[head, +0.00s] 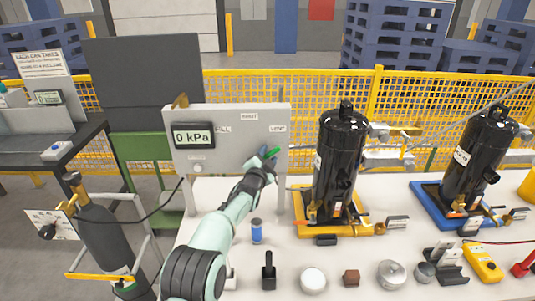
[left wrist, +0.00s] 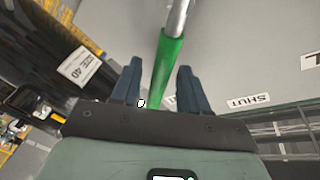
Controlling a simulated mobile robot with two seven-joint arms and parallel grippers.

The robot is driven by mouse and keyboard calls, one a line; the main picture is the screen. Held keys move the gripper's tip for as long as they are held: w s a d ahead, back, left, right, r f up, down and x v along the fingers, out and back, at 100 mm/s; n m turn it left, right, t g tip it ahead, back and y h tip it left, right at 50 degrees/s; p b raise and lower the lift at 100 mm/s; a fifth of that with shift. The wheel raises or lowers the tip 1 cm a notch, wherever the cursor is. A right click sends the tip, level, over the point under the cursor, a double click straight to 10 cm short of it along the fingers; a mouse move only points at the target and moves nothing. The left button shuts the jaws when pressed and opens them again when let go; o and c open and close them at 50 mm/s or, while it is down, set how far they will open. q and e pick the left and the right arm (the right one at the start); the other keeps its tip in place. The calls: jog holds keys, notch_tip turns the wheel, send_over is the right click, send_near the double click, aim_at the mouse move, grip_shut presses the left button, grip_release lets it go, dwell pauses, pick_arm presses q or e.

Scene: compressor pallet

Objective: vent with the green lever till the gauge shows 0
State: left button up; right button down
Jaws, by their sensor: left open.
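The gauge (head: 193,135) on the grey panel (head: 222,112) reads 0 kPa. The green lever (head: 272,153) shows as a short green tip near the panel's VENT label. In the left wrist view the green grip (left wrist: 166,72) sits on a metal rod and runs between my two dark fingers. My left gripper (head: 265,163) is open at the panel's lower right, with its fingers (left wrist: 159,66) spread on both sides of the green grip, a gap showing on each side. The gripper hides part of the lever in the head view. My right gripper is not in view.
Two black compressors stand on a yellow base (head: 352,230) and a blue base (head: 426,194) to the right. A gas cylinder (head: 103,240) stands left. A yellow fence (head: 300,90) runs behind.

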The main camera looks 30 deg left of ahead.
pick_arm(q)
jog(key=shift+w+a, duration=0.1)
jog(key=shift+w, duration=0.15)
jog(key=shift+c, duration=0.2)
grip_shut()
